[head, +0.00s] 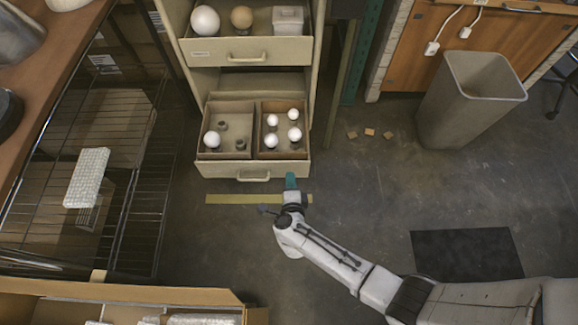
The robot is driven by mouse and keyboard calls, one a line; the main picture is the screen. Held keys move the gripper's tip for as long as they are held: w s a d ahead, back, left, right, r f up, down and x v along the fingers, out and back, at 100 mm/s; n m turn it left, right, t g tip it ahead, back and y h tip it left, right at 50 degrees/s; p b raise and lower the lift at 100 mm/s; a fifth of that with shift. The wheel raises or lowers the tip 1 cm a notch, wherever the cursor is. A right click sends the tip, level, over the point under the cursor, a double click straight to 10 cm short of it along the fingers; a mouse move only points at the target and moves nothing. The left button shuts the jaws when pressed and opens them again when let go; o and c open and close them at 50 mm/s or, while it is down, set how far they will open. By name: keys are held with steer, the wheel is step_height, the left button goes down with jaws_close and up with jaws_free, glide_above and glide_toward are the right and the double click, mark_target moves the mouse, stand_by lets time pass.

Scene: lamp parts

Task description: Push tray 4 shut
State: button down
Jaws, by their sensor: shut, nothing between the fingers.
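A beige cabinet has a lower tray (230,170) standing pulled out, with a handle on its front. I cannot read a number on it, so I cannot tell for sure that it is tray 4. Its left compartment holds a white bulb and small dark sockets; its right compartment holds several white bulbs. My gripper (290,182), with teal fingertips, is shut and empty at the right part of the tray's front, right of the handle. I cannot tell whether it touches the front.
An upper tray (215,52) with two globes and a clear box also stands out. A wire rack (140,200) is at left, a grey bin (465,95) at right. Small wood blocks (369,132) and a black mat (465,255) lie on the floor. A yellow strip (235,199) lies before the cabinet.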

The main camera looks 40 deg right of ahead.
mark_target(292, 154)
steer(key=b+x, duration=0.2)
steer(key=x, duration=0.1)
steer(key=b+x, duration=0.1)
steer(key=x, duration=0.2)
steer(key=f+b+x, duration=0.1)
steer(key=b+x, duration=0.1)
steer(key=x, duration=0.1)
steer(key=shift+d+f+b, duration=0.1)
steer(key=shift+d+b, duration=0.25)
steer(key=shift+d, duration=0.1)
steer(key=shift+w+d, duration=0.1)
steer(key=shift+d, duration=0.05)
